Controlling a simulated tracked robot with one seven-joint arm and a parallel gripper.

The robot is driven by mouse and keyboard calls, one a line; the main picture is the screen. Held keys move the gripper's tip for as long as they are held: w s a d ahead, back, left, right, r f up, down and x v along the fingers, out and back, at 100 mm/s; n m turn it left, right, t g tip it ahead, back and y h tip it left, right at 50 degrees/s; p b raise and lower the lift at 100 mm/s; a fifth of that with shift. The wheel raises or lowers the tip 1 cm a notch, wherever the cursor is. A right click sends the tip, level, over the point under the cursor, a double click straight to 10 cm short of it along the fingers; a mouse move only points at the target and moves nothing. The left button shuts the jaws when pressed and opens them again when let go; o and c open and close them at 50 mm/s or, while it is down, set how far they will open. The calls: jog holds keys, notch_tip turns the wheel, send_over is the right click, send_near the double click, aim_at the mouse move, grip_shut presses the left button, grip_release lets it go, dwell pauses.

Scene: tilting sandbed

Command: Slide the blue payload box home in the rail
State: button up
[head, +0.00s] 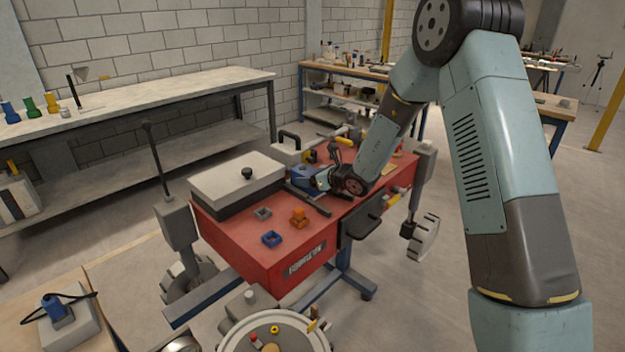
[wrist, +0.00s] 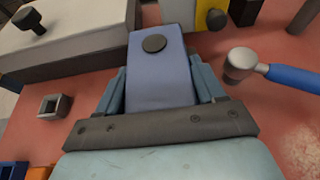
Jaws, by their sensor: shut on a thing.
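The blue payload box (wrist: 158,82) fills the middle of the wrist view, with a dark round knob on its top near the far end. My gripper (wrist: 160,88) is shut on it, one finger along each side. In the head view the blue box (head: 300,172) shows on the red deck, partly hidden by my gripper (head: 318,181) and wrist. A dark bar (head: 309,201) lies along the deck beside it and may be part of the rail. I cannot tell how far the box sits in the rail.
A grey lidded box (head: 238,178) with a knob stands left of the blue box on the red deck (head: 240,235). A small grey square socket (wrist: 54,106) and an orange block (head: 299,217) lie nearby. A blue-handled hammer (wrist: 285,76) lies to the right in the wrist view.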

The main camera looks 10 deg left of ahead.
jog(key=o, duration=1.5)
jog(key=shift+o, duration=0.2)
jog(key=shift+r, duration=4)
